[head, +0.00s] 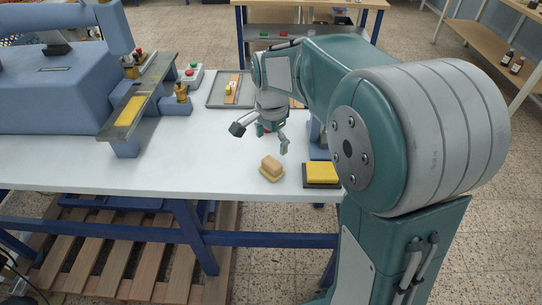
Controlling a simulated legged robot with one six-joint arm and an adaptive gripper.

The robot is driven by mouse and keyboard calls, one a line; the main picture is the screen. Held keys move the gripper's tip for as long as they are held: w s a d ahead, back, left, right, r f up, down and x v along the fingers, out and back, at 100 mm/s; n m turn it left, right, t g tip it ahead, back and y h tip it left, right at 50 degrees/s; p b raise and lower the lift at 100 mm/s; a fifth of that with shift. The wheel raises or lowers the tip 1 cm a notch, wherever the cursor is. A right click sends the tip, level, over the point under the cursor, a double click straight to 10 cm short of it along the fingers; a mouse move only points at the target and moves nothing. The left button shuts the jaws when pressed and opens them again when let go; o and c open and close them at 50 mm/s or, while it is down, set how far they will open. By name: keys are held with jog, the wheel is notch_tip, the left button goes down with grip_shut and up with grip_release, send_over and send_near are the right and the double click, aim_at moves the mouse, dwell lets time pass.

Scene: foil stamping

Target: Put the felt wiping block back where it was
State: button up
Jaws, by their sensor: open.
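The felt wiping block (271,169), a tan block with a yellowish layer under it, rests on the white table near its front edge. My gripper (261,138) is open, its fingers spread wide. It is above and behind the block in the picture, apart from it, with nothing seen between the fingers. Right of the block lies a yellow pad (321,173) in a dark, shallow tray. Part of the table behind my gripper and arm is hidden.
A blue machine (50,90) fills the table's left side, with a bar holding a yellow strip (130,110). A grey tray (215,92) with small items and a button box (193,76) stand behind. The white table (190,160) is clear left of the block.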

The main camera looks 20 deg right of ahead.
aim_at(271, 163)
jog(key=s+r+n+t, duration=0.3)
jog(key=s+r+n, duration=0.3)
jog(key=s+r, duration=0.3)
jog(key=s+f+n+t, duration=0.2)
jog(key=s+n, duration=0.4)
jog(key=s, duration=0.5)
jog(key=shift+s+f+n+t, duration=0.15)
jog(key=shift+s+n+t, duration=0.15)
jog(key=shift+s, duration=0.1)
jog(key=shift+d, duration=0.1)
